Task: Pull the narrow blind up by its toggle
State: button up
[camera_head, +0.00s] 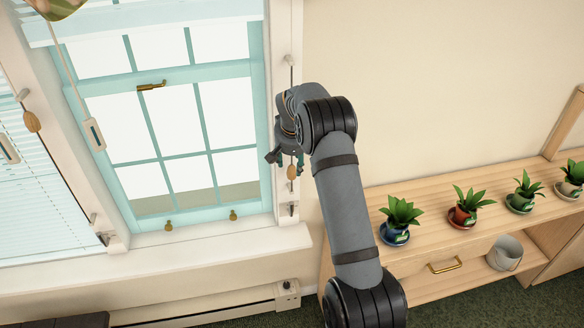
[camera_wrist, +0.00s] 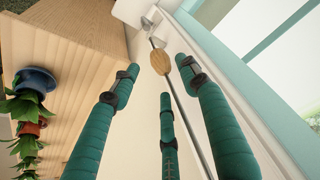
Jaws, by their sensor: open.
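A wooden oval toggle (camera_head: 292,172) hangs on a thin dark cord or rod along the right post of the pale blue window. In the wrist view the toggle (camera_wrist: 160,62) appears between my spread fingertips, with the line running past it. My gripper (camera_head: 284,159) is open and empty beside the post, just above the toggle; its green fingers (camera_wrist: 157,72) show no clear contact. The gripper's depth to the toggle is hard to tell. A blind (camera_head: 150,10) is gathered at the window's top. Another blind (camera_head: 42,195) hangs lowered at the left; part is cut off.
Another wooden toggle (camera_head: 32,121) and a pale cord handle (camera_head: 95,134) hang farther left. A wooden shelf (camera_head: 370,255) with several potted plants (camera_head: 400,212) and a grey pot (camera_head: 505,252) stands at the right. The window sill (camera_head: 200,246) and the wall above the shelf are clear.

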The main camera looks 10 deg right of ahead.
aim_at(291, 170)
jog(key=p+x, duration=0.1)
jog(key=x, duration=0.4)
jog(key=shift+w+f+p, duration=0.1)
jog(key=shift+f+p, duration=0.25)
jog(key=shift+f, duration=0.05)
jog(key=shift+c, duration=1.4)
jog(key=shift+a, duration=0.1)
grip_shut()
jog(key=shift+f, duration=0.1)
